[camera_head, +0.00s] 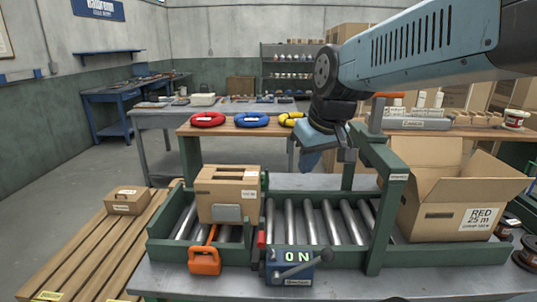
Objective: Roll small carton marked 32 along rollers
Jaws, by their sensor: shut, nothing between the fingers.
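A small brown carton (222,187) stands upright on the left part of the roller conveyor (320,222). It has a grey plate low on its front and a white label at the right, too small to read, so I cannot confirm the number 32. Another small closed carton (125,201) sits on the wooden slats at the left; its mark is also unreadable. My gripper (311,163) hangs above and behind the rollers, to the right of the conveyor carton and apart from it. It is shut and empty, with its tips pointing down.
A green gate frame (386,205) spans the rollers right of centre. A large open carton (440,215) labelled RED 25 m stands at the right. An orange clamp (204,259) and a blue ON box with a lever (289,267) sit in front. The rollers between carton and gate are bare.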

